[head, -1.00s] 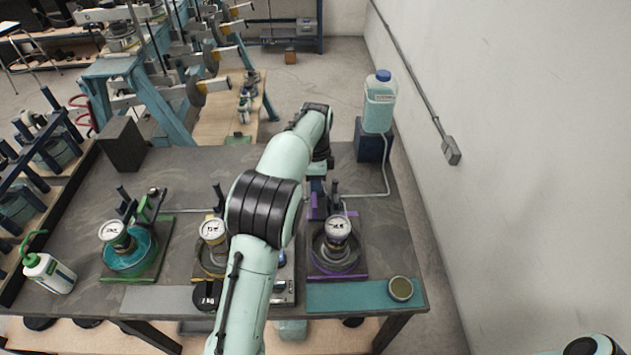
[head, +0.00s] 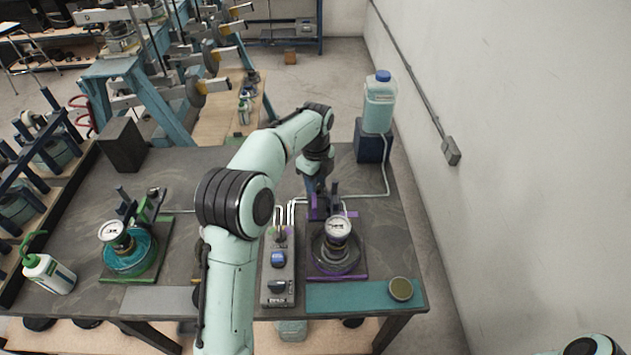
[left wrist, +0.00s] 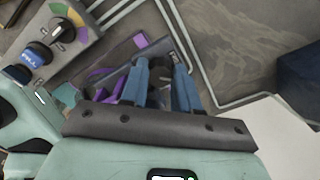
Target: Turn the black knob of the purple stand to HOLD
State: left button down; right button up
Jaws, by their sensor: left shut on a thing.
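The purple stand (head: 363,250) is at the right of the dark table, with a gauge-topped cylinder (head: 338,229) in its round dish. My left gripper (head: 315,187) points down at the back left of this stand, by its purple bracket. In the left wrist view its two blue fingers (left wrist: 163,85) are close together around a small dark part. This seems to be the black knob, mostly hidden between and behind the fingers. No HOLD mark is readable. My right gripper is out of view.
Left of the purple stand is a grey control box (head: 270,300) with a blue knob (head: 278,259). Pale tubes run behind to a jug (head: 379,105) on a blue block (head: 372,142). A green stand (head: 150,268) is at left, and a wall at right.

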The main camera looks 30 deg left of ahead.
pick_arm(q)
jog(key=m, duration=0.6)
jog(key=shift+w+m, duration=0.1)
jog(key=shift+m, duration=0.2)
dwell(0.5)
jog(key=c, duration=1.1)
grip_release()
notch_tip(320, 180, up, 14)
jog(key=shift+f, duration=0.25)
